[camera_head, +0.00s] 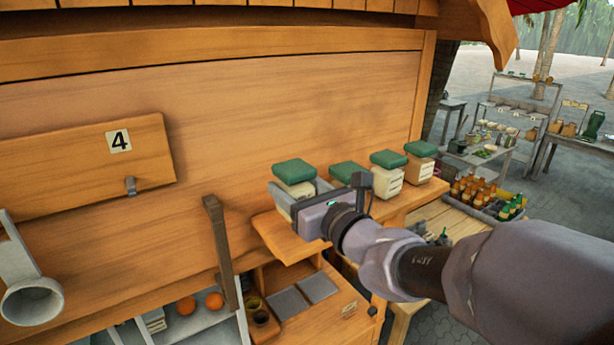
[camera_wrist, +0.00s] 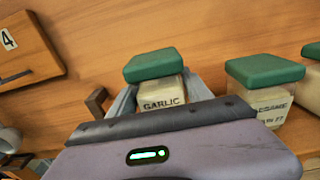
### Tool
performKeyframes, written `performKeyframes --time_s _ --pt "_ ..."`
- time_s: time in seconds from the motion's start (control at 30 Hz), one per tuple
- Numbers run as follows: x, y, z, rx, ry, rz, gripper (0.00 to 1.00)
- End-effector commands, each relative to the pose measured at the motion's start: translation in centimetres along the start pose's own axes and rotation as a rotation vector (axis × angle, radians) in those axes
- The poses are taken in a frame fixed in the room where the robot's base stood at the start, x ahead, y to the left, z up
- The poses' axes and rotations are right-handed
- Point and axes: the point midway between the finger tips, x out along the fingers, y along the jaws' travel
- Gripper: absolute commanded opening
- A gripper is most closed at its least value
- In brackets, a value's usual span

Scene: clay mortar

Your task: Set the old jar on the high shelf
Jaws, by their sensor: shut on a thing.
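A pale jar with a green lid (camera_head: 294,171), labelled GARLIC in the wrist view (camera_wrist: 160,92), is between the fingers of my gripper (camera_head: 299,192). My gripper is shut on it, with one grey finger on each side in the wrist view (camera_wrist: 163,98). The jar looks upright. It is over the left end of the wooden shelf (camera_head: 277,240); my gripper hides its base, so I cannot tell if it touches the shelf. Several similar jars stand to its right, among them one partly hidden jar (camera_head: 349,172) and another (camera_head: 387,180).
The wooden back wall (camera_head: 270,110) rises behind the jars. A panel marked 4 (camera_head: 85,165) is on the left. A dark upright post (camera_head: 221,250) stands left of the shelf. Below are oranges (camera_head: 186,305) in a grey rack. A bottle crate (camera_head: 480,195) is at right.

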Motion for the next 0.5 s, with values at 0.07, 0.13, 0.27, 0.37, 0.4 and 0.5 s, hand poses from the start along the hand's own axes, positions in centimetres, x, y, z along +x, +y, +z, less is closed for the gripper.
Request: performKeyframes --time_s 0.07,0.13,0.27,0.37,0.4,0.5 --pt "0.5 -1.0 0.1 0.001 -0.001 -0.002 0.04" --pt "0.8 -1.2 -1.0 0.002 0.001 0.000 0.04" --pt "0.8 -1.2 -3.3 0.002 0.000 0.001 0.04" --pt "0.7 -1.2 -3.6 -0.001 -0.003 0.000 0.04" --pt "0.7 -1.2 -3.6 -0.001 -0.003 0.000 0.04" --pt "0.7 -1.2 -3.6 -0.001 -0.003 0.000 0.04"
